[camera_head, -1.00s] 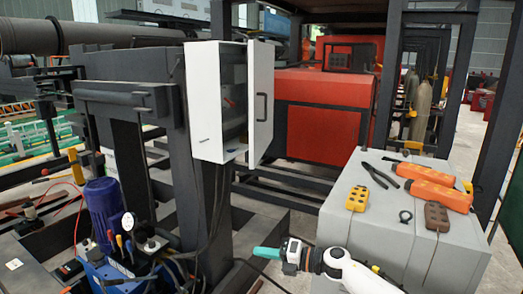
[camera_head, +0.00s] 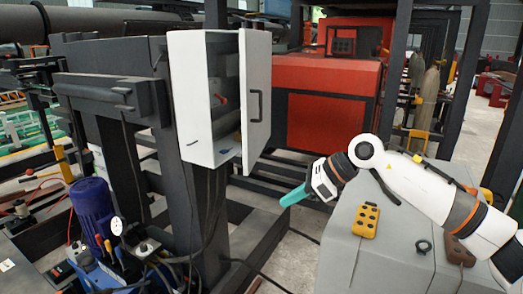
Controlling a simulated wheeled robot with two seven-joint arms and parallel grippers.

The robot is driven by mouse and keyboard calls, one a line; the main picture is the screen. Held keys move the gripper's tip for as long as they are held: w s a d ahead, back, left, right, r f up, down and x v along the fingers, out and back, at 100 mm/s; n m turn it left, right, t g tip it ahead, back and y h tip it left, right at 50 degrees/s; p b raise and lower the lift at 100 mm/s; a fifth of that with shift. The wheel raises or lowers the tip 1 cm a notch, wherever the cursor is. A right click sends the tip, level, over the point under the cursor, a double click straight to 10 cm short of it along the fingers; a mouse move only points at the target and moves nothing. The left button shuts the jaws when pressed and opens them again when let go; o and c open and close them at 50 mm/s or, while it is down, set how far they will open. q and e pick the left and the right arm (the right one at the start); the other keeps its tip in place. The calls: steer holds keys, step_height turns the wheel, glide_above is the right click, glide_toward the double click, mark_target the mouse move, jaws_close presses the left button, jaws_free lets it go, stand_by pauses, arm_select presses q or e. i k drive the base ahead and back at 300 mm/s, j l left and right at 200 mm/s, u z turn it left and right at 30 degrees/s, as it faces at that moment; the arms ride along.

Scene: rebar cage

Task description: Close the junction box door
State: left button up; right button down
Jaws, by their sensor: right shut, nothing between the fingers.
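The white junction box (camera_head: 193,105) is fixed to a dark post at the centre left. Its door (camera_head: 257,97) is hinged at the box's right side and stands open, with a dark handle (camera_head: 257,106) on its face. Part of the box's inside shows between the left wall and the door. My right gripper (camera_head: 292,196), with teal fingers, is shut and empty. In the picture it is below and right of the door, apart from it. My left gripper is not in view.
A grey cabinet (camera_head: 352,262) at the lower right carries a yellow pendant control (camera_head: 366,220) and a brown one (camera_head: 458,250). A blue motor (camera_head: 95,209) stands at the lower left. A red machine (camera_head: 330,108) is behind the door.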

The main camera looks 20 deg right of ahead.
mark_target(255, 45)
steer(key=i+l, duration=0.3)
steer(key=i, duration=0.2)
steer(key=i+l, duration=0.3)
steer(key=i, duration=0.2)
